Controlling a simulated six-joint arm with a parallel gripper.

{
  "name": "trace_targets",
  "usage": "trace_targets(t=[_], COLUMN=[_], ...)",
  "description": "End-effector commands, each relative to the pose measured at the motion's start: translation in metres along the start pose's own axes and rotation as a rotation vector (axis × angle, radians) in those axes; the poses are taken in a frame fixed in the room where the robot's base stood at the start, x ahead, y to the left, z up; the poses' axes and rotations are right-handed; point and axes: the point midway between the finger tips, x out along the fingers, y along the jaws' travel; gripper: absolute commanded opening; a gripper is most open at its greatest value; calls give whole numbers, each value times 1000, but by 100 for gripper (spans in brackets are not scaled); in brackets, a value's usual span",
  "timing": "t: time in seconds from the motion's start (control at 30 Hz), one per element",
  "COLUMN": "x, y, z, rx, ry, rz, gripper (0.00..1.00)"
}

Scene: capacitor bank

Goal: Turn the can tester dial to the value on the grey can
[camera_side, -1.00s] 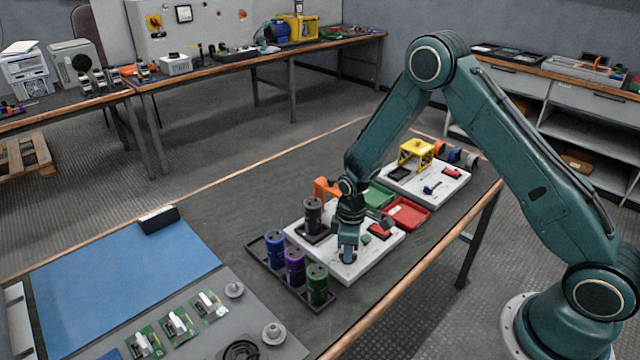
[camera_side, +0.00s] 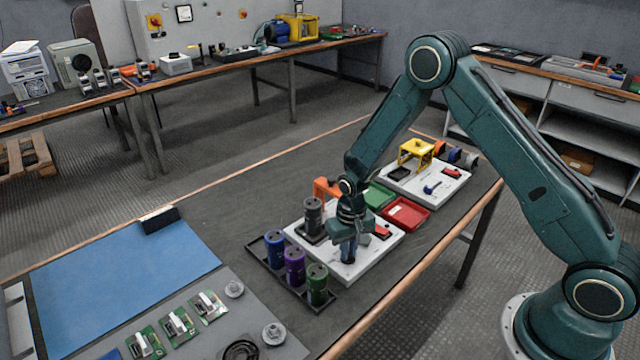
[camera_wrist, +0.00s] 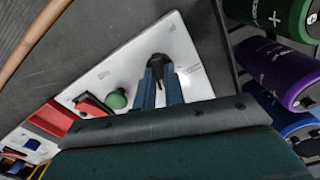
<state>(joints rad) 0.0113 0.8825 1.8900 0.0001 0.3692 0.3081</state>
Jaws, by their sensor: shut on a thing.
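The grey can (camera_side: 313,216) stands upright on a dark pad on the white tester board (camera_side: 318,264); its value is not readable. In the wrist view, the board (camera_wrist: 105,73) has a black dial (camera_wrist: 161,61) near a corner, with small print around it too fine to read. My gripper (camera_side: 348,258) points down at the near part of the board. In the wrist view my gripper (camera_wrist: 159,72) has its blue fingers closed on the dial's sides, hiding part of it. The side view hides the dial behind my gripper, and the grey can is not seen in the wrist view.
Blue (camera_side: 274,249), purple (camera_side: 294,265) and green (camera_side: 317,284) cans stand in a black rack beside the board. The board carries a green button (camera_wrist: 117,99) and a red rocker (camera_wrist: 92,105). A red tray (camera_side: 406,213) and a green tray (camera_side: 377,195) lie behind.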

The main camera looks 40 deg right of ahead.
Motion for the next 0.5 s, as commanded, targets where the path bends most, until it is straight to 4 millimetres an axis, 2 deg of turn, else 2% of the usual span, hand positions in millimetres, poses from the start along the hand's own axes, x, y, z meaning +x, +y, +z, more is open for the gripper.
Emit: trace_targets(t=[0.5], x=[0], y=[0], z=[0], rx=[480], ry=[0], rz=[0], gripper=[0])
